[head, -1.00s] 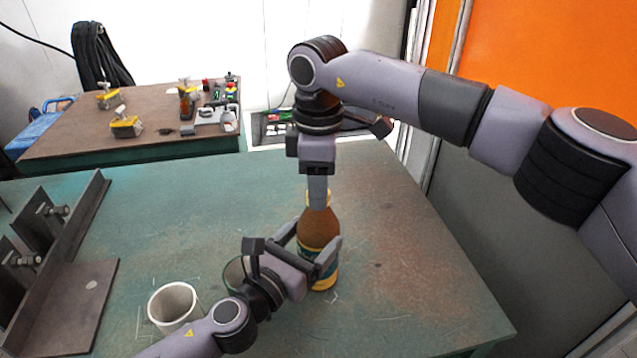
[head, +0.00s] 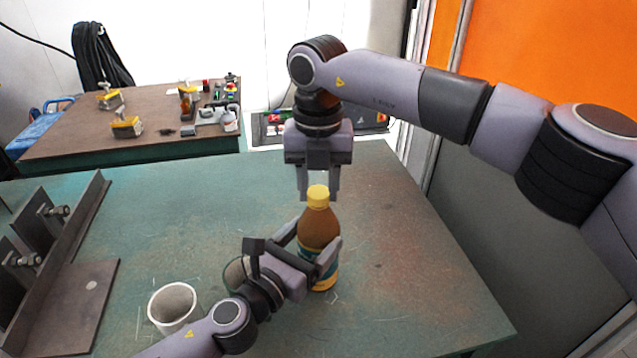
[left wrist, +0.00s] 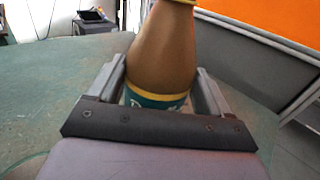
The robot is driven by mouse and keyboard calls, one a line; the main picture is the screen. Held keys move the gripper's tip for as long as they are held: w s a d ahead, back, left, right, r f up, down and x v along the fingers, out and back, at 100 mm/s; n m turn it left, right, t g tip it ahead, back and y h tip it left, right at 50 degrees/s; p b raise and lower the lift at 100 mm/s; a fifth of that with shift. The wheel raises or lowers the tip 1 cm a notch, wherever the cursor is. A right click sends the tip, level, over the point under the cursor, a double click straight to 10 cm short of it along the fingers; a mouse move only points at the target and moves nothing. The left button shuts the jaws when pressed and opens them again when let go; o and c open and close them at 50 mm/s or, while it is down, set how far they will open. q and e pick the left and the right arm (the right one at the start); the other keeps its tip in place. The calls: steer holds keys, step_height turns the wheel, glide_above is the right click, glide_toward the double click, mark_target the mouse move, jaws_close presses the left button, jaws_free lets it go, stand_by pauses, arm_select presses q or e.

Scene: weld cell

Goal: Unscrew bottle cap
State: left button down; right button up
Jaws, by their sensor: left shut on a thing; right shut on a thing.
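A brown bottle (head: 318,232) with a yellow cap (head: 318,193) and a teal and yellow label stands upright on the green table (head: 400,270). My left gripper (head: 312,243) is shut on the bottle's body from the lower left. In the left wrist view the bottle (left wrist: 162,55) stands between my two left fingers; its top is cut off by the frame edge. My right gripper (head: 318,188) points straight down from above. Its two fingertips are on either side of the cap, shut on it. The cap sits on the bottle neck, with no gap visible.
A white cup (head: 174,305) and a glass (head: 235,272), partly hidden by my left arm, stand left of the bottle. A dark metal fixture (head: 60,270) is at the left. The table right of the bottle is clear. A second table with tools (head: 150,125) stands behind.

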steer(key=n, duration=0.9)
steer(key=shift+a+n, duration=0.1)
steer(key=shift+n, duration=0.2)
steer(key=n, duration=0.7)
steer(key=shift+n, duration=0.3)
steer(key=n, duration=0.4)
steer(key=shift+n, duration=0.3)
steer(key=n, duration=0.7)
steer(key=shift+n, duration=0.4)
steer(key=n, duration=0.4)
steer(key=shift+r, duration=0.1)
